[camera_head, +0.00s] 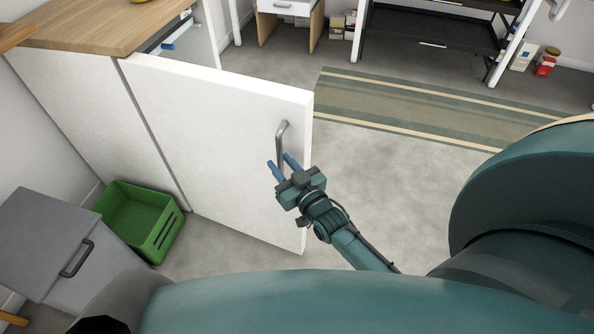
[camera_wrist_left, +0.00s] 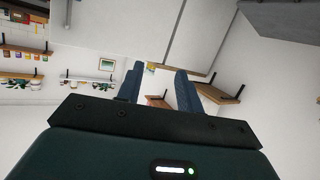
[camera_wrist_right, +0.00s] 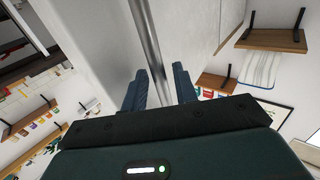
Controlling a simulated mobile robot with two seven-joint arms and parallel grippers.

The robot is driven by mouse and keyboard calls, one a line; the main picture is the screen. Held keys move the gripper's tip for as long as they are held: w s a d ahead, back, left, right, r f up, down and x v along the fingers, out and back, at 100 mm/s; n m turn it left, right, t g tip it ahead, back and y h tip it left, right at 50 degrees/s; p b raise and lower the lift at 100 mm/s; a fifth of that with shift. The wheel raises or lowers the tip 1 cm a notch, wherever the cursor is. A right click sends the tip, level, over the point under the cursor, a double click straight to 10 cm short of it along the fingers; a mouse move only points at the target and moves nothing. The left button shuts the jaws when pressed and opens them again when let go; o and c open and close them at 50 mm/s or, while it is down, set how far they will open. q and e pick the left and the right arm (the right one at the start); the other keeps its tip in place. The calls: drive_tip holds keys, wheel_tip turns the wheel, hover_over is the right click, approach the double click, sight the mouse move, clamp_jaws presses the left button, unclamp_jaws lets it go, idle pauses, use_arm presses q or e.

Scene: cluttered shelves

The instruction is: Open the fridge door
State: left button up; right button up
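The white fridge door (camera_head: 215,140) stands ajar under the wooden counter, swung out from the cabinet front. Part of the interior (camera_head: 175,40) shows behind its top edge. Its grey vertical bar handle (camera_head: 281,140) is near the door's free edge. My right gripper (camera_head: 281,166) is at the lower part of the handle, its blue fingers apart. In the right wrist view the handle (camera_wrist_right: 150,45) runs down between the spread fingers (camera_wrist_right: 160,85); contact is unclear. My left gripper (camera_wrist_left: 158,82) is open and empty in the left wrist view, and outside the head view.
A green crate (camera_head: 140,222) stands on the floor left of the door, beside a grey cabinet (camera_head: 40,240) with a dark handle. A striped rug (camera_head: 420,108) lies beyond the door. The floor (camera_head: 390,175) right of the door is clear.

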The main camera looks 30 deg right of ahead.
use_arm(q)
drive_tip(key=shift+w+d+f+g+p, duration=0.25)
drive_tip(key=shift+w+d+g+p, duration=0.05)
drive_tip(key=shift+p, duration=0.35)
use_arm(e)
drive_tip(key=s+d, duration=0.1)
drive_tip(key=s, duration=1.1)
use_arm(q)
drive_tip(key=shift+s, duration=0.1)
use_arm(e)
drive_tip(key=shift+r, duration=0.1)
